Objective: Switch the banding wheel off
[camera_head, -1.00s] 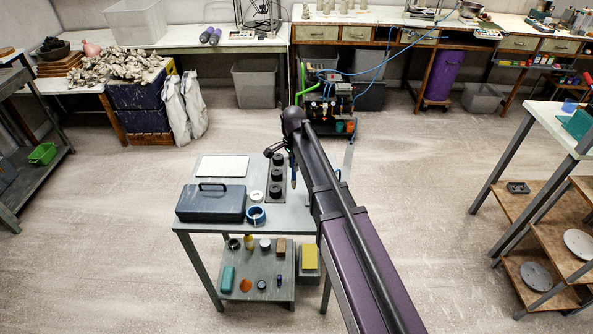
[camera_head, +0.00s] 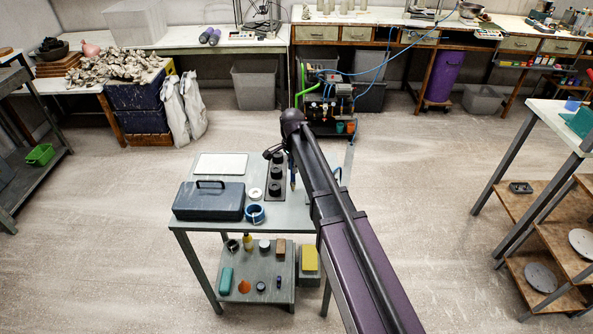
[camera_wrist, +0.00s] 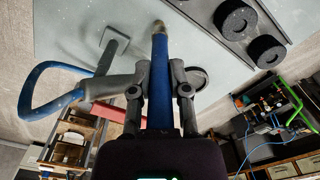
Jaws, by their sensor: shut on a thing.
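My gripper (camera_wrist: 160,78) is shut on a blue rod-like tool (camera_wrist: 160,55) with a brass-coloured tip, seen in the wrist view. In the head view my arm reaches over the far right part of the small grey table (camera_head: 220,225), and the blue tool (camera_head: 292,182) hangs beside the row of black cylinders (camera_head: 276,172). A dark round disc (camera_wrist: 197,78) shows partly behind my fingers in the wrist view; I cannot tell whether it belongs to the banding wheel. No banding wheel or switch is clearly recognisable.
A grey handle with a blue loop (camera_wrist: 45,95) is beside my gripper. Floor right of the table is clear.

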